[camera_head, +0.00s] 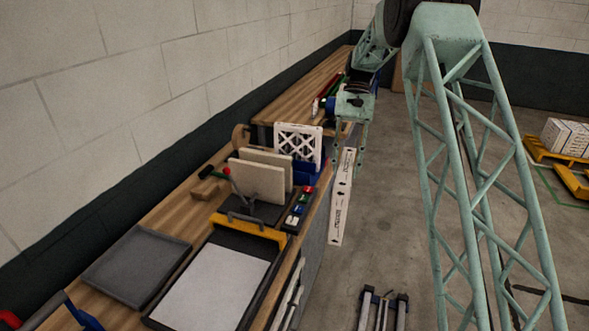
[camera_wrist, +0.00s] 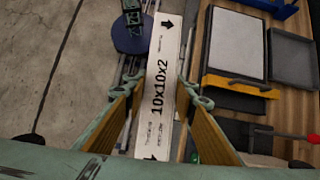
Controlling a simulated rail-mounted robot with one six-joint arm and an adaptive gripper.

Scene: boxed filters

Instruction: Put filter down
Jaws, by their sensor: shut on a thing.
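My gripper (camera_head: 348,165) is shut on a thin white filter (camera_head: 341,205), and its fingers also show in the wrist view (camera_wrist: 160,88). The filter hangs edge-on beside the front edge of the workbench (camera_head: 312,245), over the floor side. In the wrist view the held filter (camera_wrist: 163,60) shows its narrow edge, printed "10x10x2" with black arrows, between the yellow-lined fingers. Its broad faces are hidden. A white lattice-faced panel (camera_head: 298,143) stands upright on the bench in or beside a blue holder (camera_head: 308,173).
Two beige panels (camera_head: 258,182) stand on the bench. Nearer are a yellow bar (camera_head: 248,229), a white sheet (camera_head: 215,287) on a dark board, and a grey tray (camera_head: 138,264). A button strip (camera_head: 299,208) lines the bench edge. A yellow pallet with boxes (camera_head: 567,137) is far right.

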